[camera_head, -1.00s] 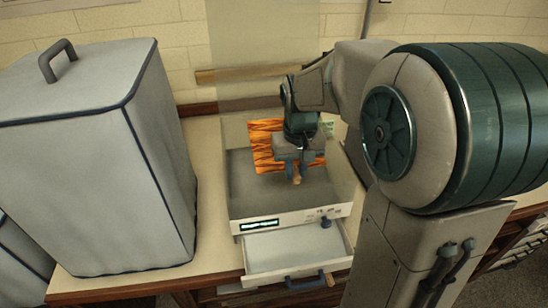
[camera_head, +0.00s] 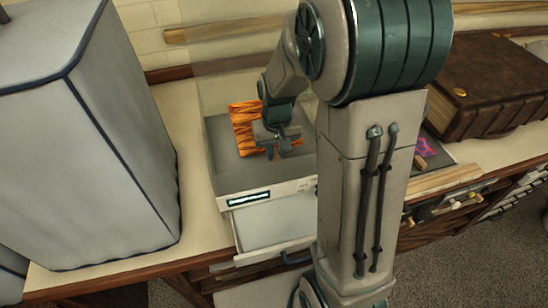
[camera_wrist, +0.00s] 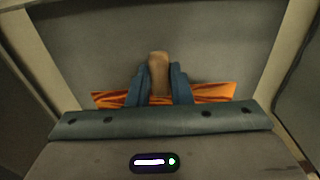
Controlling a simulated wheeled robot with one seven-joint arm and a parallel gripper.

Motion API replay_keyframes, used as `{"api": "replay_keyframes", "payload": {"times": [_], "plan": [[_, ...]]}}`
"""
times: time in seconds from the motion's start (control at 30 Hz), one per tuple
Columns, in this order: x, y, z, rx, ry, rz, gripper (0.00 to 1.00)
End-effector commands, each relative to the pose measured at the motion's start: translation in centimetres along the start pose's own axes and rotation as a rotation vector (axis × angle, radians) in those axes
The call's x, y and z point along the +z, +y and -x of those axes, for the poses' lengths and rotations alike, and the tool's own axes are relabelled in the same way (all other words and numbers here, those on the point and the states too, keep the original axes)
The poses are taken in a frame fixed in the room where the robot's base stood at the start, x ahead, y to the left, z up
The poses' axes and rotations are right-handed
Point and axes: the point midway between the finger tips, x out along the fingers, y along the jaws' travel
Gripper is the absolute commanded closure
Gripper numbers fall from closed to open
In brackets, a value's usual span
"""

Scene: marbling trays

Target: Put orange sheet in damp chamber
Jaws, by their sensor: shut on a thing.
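The orange sheet (camera_head: 243,124), with dark streaks, is over the grey bed of a white, open-topped unit with a lit display, which looks like the damp chamber (camera_head: 222,155). My gripper (camera_head: 277,149) is at the sheet's right side, over the same bed. In the wrist view, my gripper's blue fingers (camera_wrist: 158,84) are shut on a tan, peg-like piece, with the orange sheet (camera_wrist: 212,92) showing on both sides of them. The piece seems to belong to the sheet; my gripper hides the join. I cannot tell whether the sheet touches the bed.
A drawer (camera_head: 272,228) stands open below the unit's front. A tall grey covered box (camera_head: 100,165) stands close on the left. A brown book-like case (camera_head: 490,85) lies at the far right. A bare strip of table (camera_head: 190,135) separates the covered box and the unit.

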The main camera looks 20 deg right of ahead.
Motion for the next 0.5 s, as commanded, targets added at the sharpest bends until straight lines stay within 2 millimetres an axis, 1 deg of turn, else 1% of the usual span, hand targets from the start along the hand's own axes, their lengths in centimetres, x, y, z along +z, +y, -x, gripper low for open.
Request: {"api": "replay_keyframes", "payload": {"times": [0.23, 0.33, 0.5], "plan": [[0.2, -0.1, -3.3, -0.001, -0.003, 0.001, 1.0], [0.3, -0.1, -3.8, -0.001, -0.002, 0.001, 1.0], [0.2, -0.1, -3.8, -0.001, 0.0, 0.002, 1.0]]}}
